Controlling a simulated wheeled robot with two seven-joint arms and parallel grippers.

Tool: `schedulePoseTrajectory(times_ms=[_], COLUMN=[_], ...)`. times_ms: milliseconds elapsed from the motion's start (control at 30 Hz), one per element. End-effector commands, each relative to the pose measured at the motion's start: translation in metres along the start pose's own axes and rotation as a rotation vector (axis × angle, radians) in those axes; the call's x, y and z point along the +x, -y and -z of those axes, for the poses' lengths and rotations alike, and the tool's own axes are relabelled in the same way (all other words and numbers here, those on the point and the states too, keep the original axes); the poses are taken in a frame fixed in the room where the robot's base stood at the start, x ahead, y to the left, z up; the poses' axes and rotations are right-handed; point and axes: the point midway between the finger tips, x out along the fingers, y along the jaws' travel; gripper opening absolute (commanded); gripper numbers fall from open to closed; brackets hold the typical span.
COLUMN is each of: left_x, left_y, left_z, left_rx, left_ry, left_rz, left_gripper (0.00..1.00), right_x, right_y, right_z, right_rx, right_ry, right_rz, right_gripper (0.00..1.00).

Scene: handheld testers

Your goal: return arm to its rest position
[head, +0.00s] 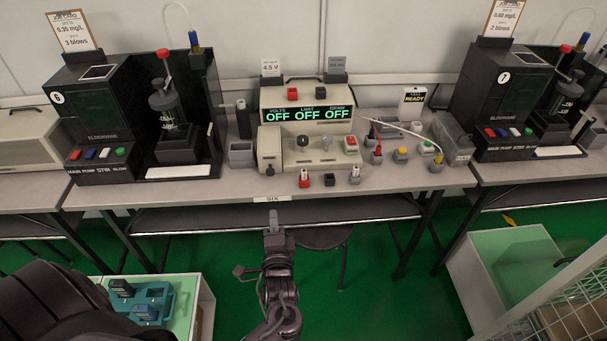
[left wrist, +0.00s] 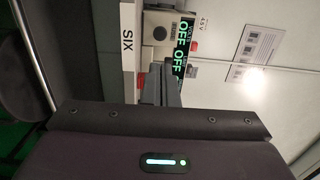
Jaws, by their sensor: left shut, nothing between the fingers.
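My left gripper (head: 275,222) is in front of the middle bench, below its front edge and near the SIX label (head: 272,198). Its fingers are together and hold nothing. In the left wrist view, the dark gripper fingers (left wrist: 168,88) point toward the bench beside the SIX label (left wrist: 128,42). The beige power supply (head: 307,135) stands on the bench beyond the gripper, with its display reading OFF OFF OFF. That display also shows in the left wrist view (left wrist: 184,50). My right gripper is in neither view.
A dark stool (head: 322,238) is under the bench behind the gripper. A white box with a teal tray (head: 150,298) is at lower left. A green-topped white cabinet (head: 515,262) and a wire rack (head: 560,305) are at right. Black testers (head: 95,130) (head: 490,100) flank the supply.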

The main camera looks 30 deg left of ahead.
Motion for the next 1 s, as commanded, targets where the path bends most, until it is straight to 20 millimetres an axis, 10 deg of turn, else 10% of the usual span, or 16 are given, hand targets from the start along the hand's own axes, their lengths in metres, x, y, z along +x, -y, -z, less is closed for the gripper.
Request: schedulePoseTrajectory(times_ms=[267, 467, 700, 1000], left_x=[-0.003, -0.028, -0.118, -0.274], left_y=[-0.013, -0.114, -0.273, -0.395], left_z=[0.002, 0.009, -0.02, -0.104], left_rx=[-0.014, -0.149, -0.383, -0.589], left_ry=[-0.016, -0.107, -0.07, 0.28], left_rz=[-0.028, -0.272, -0.752, -1.264], left_gripper=[0.0, 0.0, 0.0, 0.0], right_x=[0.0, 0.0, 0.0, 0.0], right_y=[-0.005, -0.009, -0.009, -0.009], right_z=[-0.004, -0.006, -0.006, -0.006], right_rx=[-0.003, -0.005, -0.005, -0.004], right_ry=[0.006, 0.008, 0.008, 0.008], right_rz=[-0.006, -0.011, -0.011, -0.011], right_gripper=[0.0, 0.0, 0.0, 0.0])
